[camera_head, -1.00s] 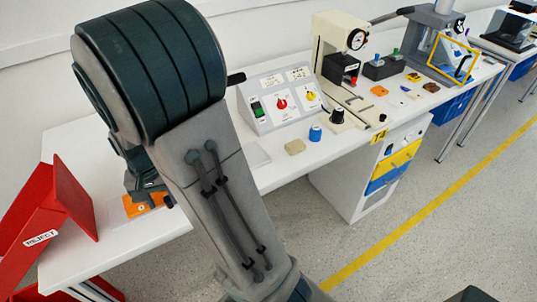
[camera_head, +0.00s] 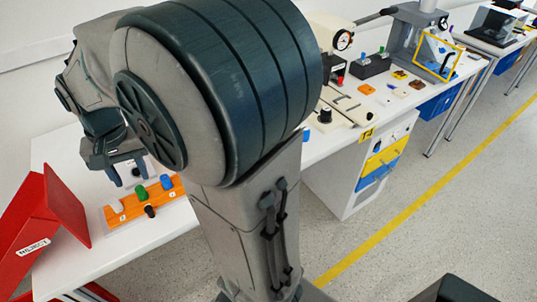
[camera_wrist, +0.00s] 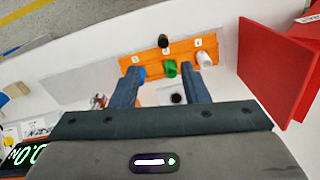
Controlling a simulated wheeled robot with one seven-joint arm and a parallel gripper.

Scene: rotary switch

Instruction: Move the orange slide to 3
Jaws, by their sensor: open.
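The orange slide panel (camera_head: 128,213) lies on the white table in front of the red bin. It also shows in the wrist view (camera_wrist: 152,57). It carries a green knob (camera_head: 140,193), a blue knob (camera_head: 167,182) and a black knob (camera_head: 150,211). In the wrist view a white cylinder (camera_wrist: 204,59) shows at its right. The small number labels are too small to read surely. My gripper (camera_head: 125,173) is open above the panel. In the wrist view its fingers (camera_wrist: 161,72) straddle the green knob (camera_wrist: 171,68), apart from it; the left fingertip partly hides the blue knob.
A red REJECT bin (camera_head: 42,225) stands close beside the panel. Another black knob on a white plate (camera_wrist: 176,97) lies between my fingers, nearer the wrist. A green digital display (camera_wrist: 22,155) is at the lower left. Switches and fixtures line the table farther right.

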